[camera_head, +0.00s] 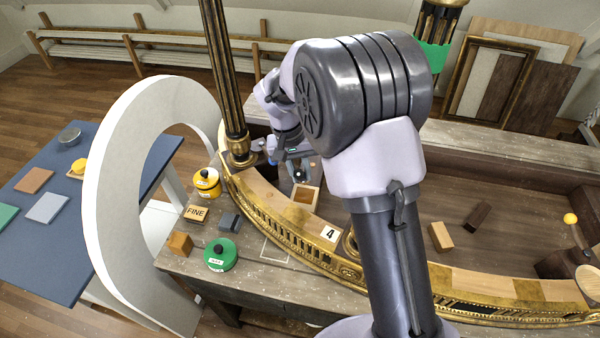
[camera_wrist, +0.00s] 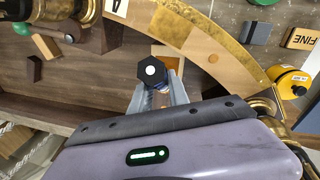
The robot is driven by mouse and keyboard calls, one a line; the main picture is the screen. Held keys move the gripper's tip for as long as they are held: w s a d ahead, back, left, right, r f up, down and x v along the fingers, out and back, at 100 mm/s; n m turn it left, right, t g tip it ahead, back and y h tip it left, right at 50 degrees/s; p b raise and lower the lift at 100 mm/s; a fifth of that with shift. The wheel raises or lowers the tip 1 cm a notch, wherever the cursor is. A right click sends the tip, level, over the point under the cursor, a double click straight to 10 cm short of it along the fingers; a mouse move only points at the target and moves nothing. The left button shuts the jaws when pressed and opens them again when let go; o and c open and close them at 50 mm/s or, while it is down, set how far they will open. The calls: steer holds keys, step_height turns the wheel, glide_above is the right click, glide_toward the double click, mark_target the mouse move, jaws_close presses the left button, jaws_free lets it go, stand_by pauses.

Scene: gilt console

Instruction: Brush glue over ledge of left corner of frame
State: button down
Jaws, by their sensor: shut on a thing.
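The gilt curved frame (camera_head: 300,237) runs across the bench, with a bare wooden ledge (camera_head: 263,193) along its inner edge and a gilt column at its left corner (camera_head: 243,155). In the wrist view my gripper (camera_wrist: 158,92) is shut on a dark tool with a hexagonal black end (camera_wrist: 151,70) bearing a white dot. The tool's lower end is hidden, so I cannot tell whether it touches the ledge. A small wooden box with a brown inside (camera_head: 304,196) lies below my gripper.
A white ring (camera_head: 105,210) stands at the left. Loose blocks (camera_head: 440,237) lie inside the curve.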

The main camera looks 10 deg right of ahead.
steer(key=shift+r+p, duration=1.35)
steer(key=shift+r, duration=0.65)
steer(key=shift+f, duration=0.1)
